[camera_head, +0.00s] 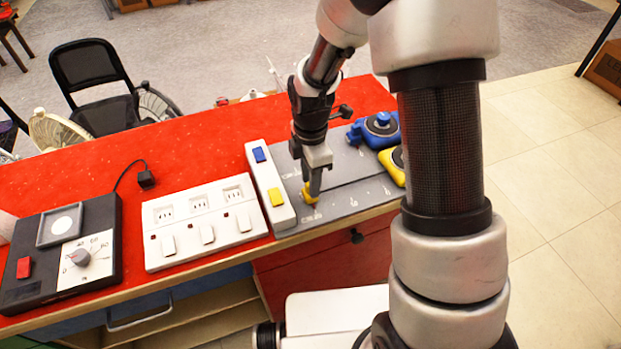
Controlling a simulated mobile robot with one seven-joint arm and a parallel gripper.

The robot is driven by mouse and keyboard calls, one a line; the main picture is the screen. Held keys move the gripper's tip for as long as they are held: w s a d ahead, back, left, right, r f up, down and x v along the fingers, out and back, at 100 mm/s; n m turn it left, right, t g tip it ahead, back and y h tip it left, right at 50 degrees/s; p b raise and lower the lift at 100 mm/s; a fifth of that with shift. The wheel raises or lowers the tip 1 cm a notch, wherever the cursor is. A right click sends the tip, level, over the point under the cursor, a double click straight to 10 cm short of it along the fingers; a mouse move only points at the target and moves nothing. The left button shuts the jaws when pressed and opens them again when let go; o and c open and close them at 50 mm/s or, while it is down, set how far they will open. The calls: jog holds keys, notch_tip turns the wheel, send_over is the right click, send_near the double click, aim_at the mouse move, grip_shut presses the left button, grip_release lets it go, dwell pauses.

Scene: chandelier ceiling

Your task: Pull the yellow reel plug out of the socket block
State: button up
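The yellow plug (309,194) is small and sits low on the grey panel (345,205), just right of the white strip (266,178) with a blue and a yellow switch. My gripper (314,186) points down with its fingertips at the plug, covering part of it. The fingers are seen nearly edge-on, so I cannot tell whether they are closed on it. I cannot make out whether the plug is seated in a socket. The yellow reel (390,168) is partly hidden behind my arm. A white block (205,224) with three sockets and switches lies to the left.
A blue reel (371,131) stands behind the yellow one. A black plug (146,179) on a cord and a black control box (62,255) with a dial lie at the left. The red tabletop (215,150) is clear behind the white block. My arm hides the right end.

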jog(key=shift+r, duration=0.1)
notch_tip(320, 180, up, 17)
jog(key=p, duration=0.1)
jog(key=shift+r+p, duration=0.15)
jog(key=shift+p, duration=0.15)
dwell(0.4)
jog(key=s+d+r+m+t+p, duration=0.2)
jog(key=s+d+r+m+p, duration=0.1)
jog(key=s+r+m, duration=0.5)
jog(key=s+d+r+m+t+p, duration=0.3)
jog(key=s+d+r+m, duration=0.3)
jog(key=s+r+m, duration=0.3)
jog(key=shift+s+r+m+t, duration=0.25)
jog(key=shift+s+m, duration=0.2)
jog(key=shift+m, duration=1.65)
